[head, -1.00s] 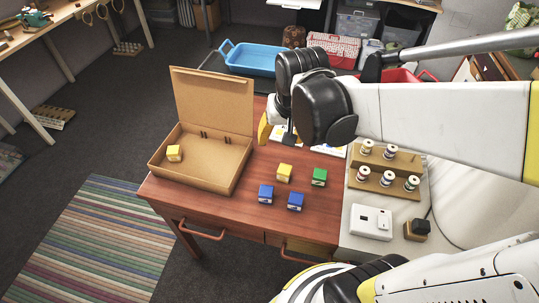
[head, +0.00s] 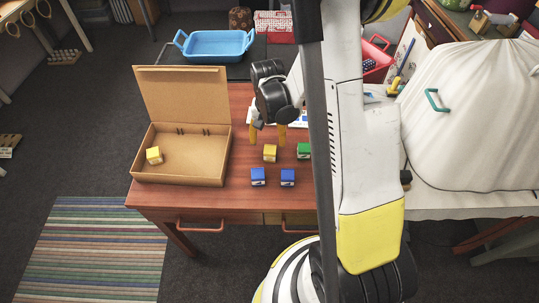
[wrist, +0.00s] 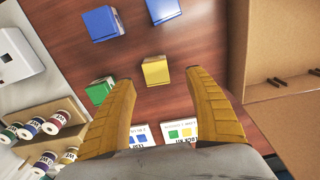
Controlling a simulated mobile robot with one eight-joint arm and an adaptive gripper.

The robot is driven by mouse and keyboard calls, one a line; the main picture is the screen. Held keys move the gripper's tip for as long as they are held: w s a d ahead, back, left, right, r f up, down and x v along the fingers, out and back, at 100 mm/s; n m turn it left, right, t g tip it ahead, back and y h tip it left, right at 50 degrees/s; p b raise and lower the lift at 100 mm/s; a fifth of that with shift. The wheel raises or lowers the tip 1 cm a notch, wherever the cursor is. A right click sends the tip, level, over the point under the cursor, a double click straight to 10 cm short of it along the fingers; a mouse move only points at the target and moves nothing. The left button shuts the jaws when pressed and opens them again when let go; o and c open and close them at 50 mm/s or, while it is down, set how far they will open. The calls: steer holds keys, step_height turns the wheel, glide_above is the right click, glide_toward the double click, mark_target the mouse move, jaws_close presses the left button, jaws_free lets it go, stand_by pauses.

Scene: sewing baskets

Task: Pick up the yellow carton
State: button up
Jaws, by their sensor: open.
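A yellow carton (head: 270,153) stands on the wooden table to the right of the open cardboard box. It also shows in the wrist view (wrist: 156,71), just beyond and between my fingertips. A second yellow carton (head: 153,155) sits inside the cardboard box (head: 190,181) at its left. My gripper (head: 267,140) is open and empty, with its two yellow fingers pointing down just behind the carton on the table. In the wrist view the fingers (wrist: 157,82) are spread wide, and I see no contact with the carton.
Two blue cartons (head: 258,177) (head: 288,177) stand in front, and a green carton (head: 304,151) stands to the right. Printed cards (wrist: 180,131) lie behind the cartons. Spools on a wooden rack (wrist: 35,139) are at left in the wrist view. A blue tray (head: 215,45) is farther back.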

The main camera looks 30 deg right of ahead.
mark_target(270, 149)
steer(key=f+b, duration=0.2)
steer(key=f, duration=0.3)
steer(key=shift+s+d+f+b, duration=0.1)
steer(key=shift+d+f+b, duration=0.2)
steer(key=shift+b, duration=0.1)
steer(key=shift+r, duration=0.15)
steer(key=shift+c, duration=0.6)
steer(key=c, duration=1.1)
